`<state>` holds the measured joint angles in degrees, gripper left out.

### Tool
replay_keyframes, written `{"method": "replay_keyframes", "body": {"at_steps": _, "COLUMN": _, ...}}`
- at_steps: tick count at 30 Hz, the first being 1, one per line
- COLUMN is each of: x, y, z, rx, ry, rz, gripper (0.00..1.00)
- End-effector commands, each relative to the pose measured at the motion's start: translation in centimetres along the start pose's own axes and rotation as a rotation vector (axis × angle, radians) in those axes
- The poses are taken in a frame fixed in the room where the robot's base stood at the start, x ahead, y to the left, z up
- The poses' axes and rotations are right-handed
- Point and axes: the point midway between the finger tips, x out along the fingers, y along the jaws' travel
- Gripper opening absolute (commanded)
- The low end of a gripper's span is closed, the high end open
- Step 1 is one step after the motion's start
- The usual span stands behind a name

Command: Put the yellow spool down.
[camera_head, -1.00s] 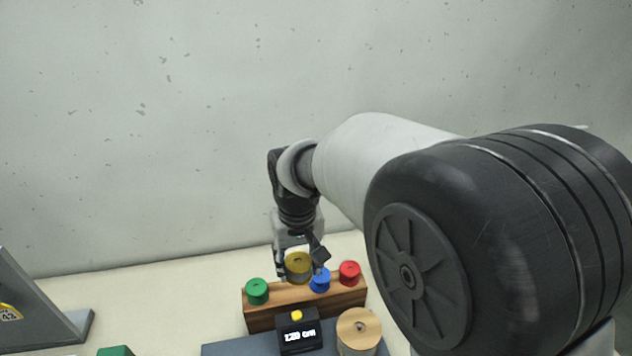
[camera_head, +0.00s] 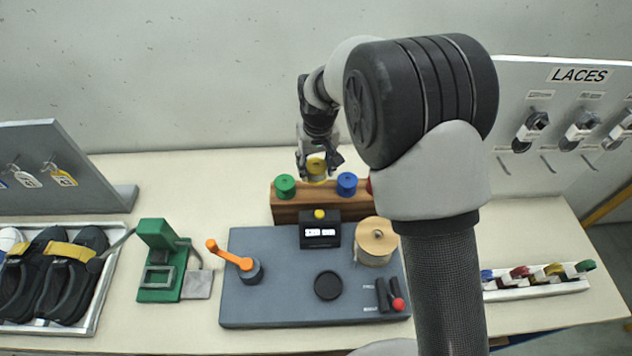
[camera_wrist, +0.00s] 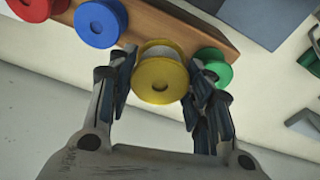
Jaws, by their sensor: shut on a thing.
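The yellow spool (camera_head: 316,167) is between the fingers of my gripper (camera_head: 318,172), over the wooden rack (camera_head: 320,203) at the back of the table. In the wrist view my gripper (camera_wrist: 158,85) is shut on the yellow spool (camera_wrist: 160,80), one finger on each side. The green spool (camera_head: 285,186) and the blue spool (camera_head: 347,184) stand on the rack on either side of it. In the wrist view the yellow spool overlaps the rack's edge. Whether it touches the rack cannot be told. The red spool (camera_wrist: 32,8) is mostly hidden by my arm in the head view.
A grey winding station (camera_head: 290,290) with an orange crank (camera_head: 230,255), a counter (camera_head: 320,232) and a large wooden spool (camera_head: 377,240) lies in front of the rack. A green press (camera_head: 160,262) and a sandal tray (camera_head: 95,300) are left. A laces board (camera_head: 560,110) stands right.

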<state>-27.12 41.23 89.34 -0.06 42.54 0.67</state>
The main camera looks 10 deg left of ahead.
Motion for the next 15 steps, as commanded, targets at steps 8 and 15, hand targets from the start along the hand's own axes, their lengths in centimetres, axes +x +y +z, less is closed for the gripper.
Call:
{"method": "replay_keyframes", "body": {"at_steps": 8, "x": 2.5, "y": 0.0, "z": 0.3, "rx": 0.0, "ry": -0.001, "rz": 0.0, "gripper": 0.14}}
{"method": "replay_keyframes", "body": {"at_steps": 15, "x": 5.8, "y": 0.0, "z": 0.7, "rx": 0.0, "ry": -0.001, "rz": 0.0, "gripper": 0.14}}
